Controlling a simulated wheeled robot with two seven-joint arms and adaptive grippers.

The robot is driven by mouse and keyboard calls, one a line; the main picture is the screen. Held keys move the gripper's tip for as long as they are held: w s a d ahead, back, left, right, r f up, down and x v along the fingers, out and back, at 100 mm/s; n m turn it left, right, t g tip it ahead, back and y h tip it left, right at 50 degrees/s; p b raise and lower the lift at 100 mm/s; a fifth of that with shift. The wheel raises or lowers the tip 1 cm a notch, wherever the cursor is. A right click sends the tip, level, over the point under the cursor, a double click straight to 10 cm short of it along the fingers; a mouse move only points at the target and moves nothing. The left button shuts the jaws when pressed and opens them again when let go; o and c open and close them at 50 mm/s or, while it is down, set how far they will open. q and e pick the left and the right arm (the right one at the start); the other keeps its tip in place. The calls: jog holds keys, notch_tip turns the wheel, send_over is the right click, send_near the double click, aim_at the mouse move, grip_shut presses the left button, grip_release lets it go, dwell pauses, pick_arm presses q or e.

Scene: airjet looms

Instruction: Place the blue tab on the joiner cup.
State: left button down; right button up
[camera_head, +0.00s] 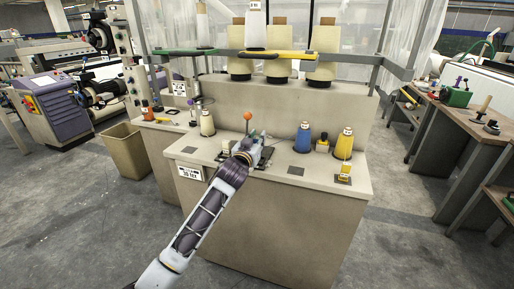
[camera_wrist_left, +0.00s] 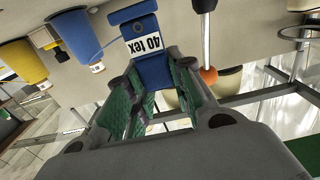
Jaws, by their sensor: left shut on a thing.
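My left gripper (camera_head: 247,150) is over the beige cabinet top, beside the lever with the orange ball (camera_head: 248,117). In the left wrist view its green-padded fingers (camera_wrist_left: 150,108) are shut on the blue tab (camera_wrist_left: 153,72). The tab carries a white label reading "40 tex", which appears upside down. In the head view the gripper hides the tab and part of the cabinet top behind it. I cannot clearly make out the joiner cup in either view. My right gripper is not in view.
A blue cone (camera_head: 302,138) and a yellow cone (camera_head: 344,143) stand to the right on the cabinet top (camera_head: 270,178). A cream cone (camera_head: 207,123) stands to the left. A rail with green and yellow bars (camera_head: 277,55) crosses above. A small yellow item (camera_head: 344,174) lies near the right front.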

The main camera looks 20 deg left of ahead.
pick_arm(q)
notch_tip(320, 180, down, 3)
jog(key=shift+r, duration=0.1)
jog(key=shift+f, duration=0.25)
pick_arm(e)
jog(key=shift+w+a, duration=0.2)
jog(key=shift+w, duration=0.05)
pick_arm(q)
jog(key=shift+f, duration=0.1)
jog(key=c, duration=1.4)
grip_release()
jog(key=shift+c, duration=0.2)
jog(key=shift+o, duration=1)
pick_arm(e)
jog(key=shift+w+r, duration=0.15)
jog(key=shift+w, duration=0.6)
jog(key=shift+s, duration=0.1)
